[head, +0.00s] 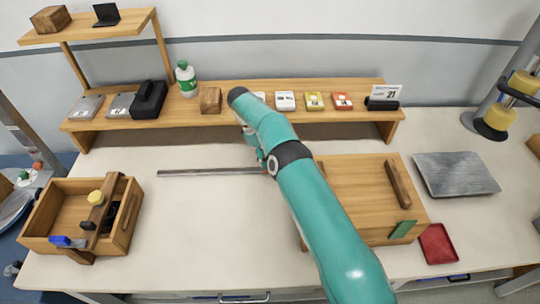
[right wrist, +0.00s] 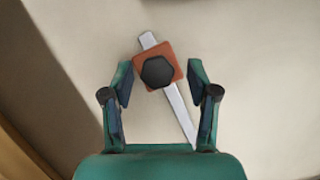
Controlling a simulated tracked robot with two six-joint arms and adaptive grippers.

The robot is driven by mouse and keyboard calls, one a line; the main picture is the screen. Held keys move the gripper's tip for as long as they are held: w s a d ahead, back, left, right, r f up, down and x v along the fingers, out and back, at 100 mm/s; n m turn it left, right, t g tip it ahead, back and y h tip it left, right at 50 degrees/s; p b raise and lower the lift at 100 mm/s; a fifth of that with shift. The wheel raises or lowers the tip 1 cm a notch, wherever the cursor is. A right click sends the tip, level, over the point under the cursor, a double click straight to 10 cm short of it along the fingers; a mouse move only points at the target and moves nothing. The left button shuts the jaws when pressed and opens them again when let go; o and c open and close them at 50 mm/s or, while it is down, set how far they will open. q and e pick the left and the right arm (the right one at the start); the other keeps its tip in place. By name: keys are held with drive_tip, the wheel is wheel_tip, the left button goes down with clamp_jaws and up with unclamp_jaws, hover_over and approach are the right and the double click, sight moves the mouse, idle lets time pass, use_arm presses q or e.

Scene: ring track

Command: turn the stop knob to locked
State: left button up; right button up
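The stop knob (right wrist: 158,72) is a black hexagonal knob on an orange-red square block (right wrist: 181,60). The block sits across a flat silver rail (right wrist: 178,112), seen slantwise in the right wrist view. My right gripper (right wrist: 160,70) is open, its fingers apart on both sides of the block, with gaps at the knob. I cannot tell the height of the fingertips over it. In the head view the rail (head: 210,172) lies on the table, and my right arm hides the knob and block. The right gripper is mostly hidden there. My left gripper is out of view.
A wooden shelf (head: 230,98) with small boxes and a green-white bottle (head: 186,78) stands behind the rail. A wooden crate (head: 125,222) is at left. A wooden board (head: 350,180), grey plate (head: 455,174) and red tray (head: 437,244) are at right. The table's front middle is clear.

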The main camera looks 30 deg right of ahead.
drive_tip(key=shift+w+r, duration=0.1)
drive_tip(key=shift+d+r+m, duration=0.1)
drive_tip(key=shift+r+m, duration=0.1)
drive_tip(key=shift+m, duration=0.2)
drive_tip(key=r+m+b, duration=0.1)
drive_tip(key=r+m, duration=0.1)
drive_tip(key=r+m+t+b, duration=0.1)
drive_tip(key=r+m, duration=0.1)
drive_tip(key=m, duration=0.1)
drive_tip(key=w+r+m+y+b, duration=0.1)
drive_tip(key=r+m, duration=0.1)
drive_tip(key=shift+d+r+m+t+b, duration=0.25)
drive_tip(key=shift+r+m+t+b, duration=0.1)
drive_tip(key=shift+r+m+t, duration=0.05)
wheel_tip(320, 180, up, 9)
drive_tip(key=s+m+t+y+b, duration=0.2)
drive_tip(key=m+b, duration=0.1)
drive_tip(key=m, duration=0.7)
wheel_tip(320, 180, down, 16)
drive_tip(key=b, duration=0.5)
drive_tip(key=shift+w+a+f, duration=0.1)
drive_tip(key=shift+w+f, duration=0.05)
drive_tip(key=shift+f, duration=0.05)
drive_tip(key=shift+c, duration=0.2)
